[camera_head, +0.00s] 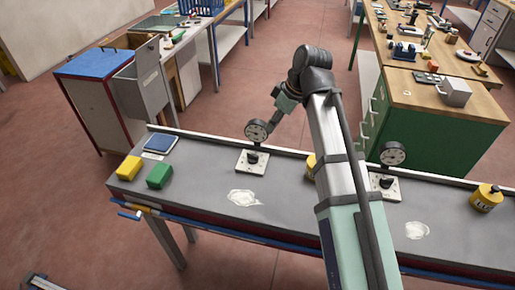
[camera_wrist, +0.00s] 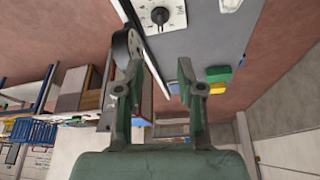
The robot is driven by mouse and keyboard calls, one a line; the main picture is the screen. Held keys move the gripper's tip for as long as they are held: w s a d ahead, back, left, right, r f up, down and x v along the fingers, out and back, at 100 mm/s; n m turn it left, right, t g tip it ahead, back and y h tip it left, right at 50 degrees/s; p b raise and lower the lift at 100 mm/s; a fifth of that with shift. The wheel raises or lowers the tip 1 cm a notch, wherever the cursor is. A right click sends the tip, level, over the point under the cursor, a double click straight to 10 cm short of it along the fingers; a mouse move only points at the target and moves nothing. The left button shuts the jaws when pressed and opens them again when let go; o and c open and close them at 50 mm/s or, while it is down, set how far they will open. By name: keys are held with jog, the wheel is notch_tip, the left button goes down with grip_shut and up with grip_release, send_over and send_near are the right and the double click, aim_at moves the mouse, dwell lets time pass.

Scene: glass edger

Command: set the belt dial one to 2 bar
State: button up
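The left belt dial (camera_head: 252,158) is a dark knob on a white plate on the grey bench, with a round gauge (camera_head: 257,131) standing behind it. In the wrist view the knob (camera_wrist: 160,15) and its marked plate are at the top edge, and the gauge (camera_wrist: 126,46) is seen nearly edge-on by the left finger. A second dial (camera_head: 384,182) with a gauge (camera_head: 392,154) is farther right, partly behind my arm. Which is dial one, and the gauge readings, I cannot tell. My gripper (camera_wrist: 161,78) is open and empty, just behind the left gauge, apart from the knob.
A yellow block (camera_head: 129,168), a green block (camera_head: 159,175) and a blue pad (camera_head: 160,143) lie at the bench's left end. A yellow container (camera_head: 486,198) stands at the right. White patches (camera_head: 243,198) mark the bench front, which is otherwise clear.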

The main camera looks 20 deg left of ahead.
aim_at(253, 154)
jog(key=p+x, duration=0.2)
jog(key=x, duration=1.5)
jog(key=shift+f, duration=0.2)
jog(key=shift+c, duration=0.3)
grip_shut()
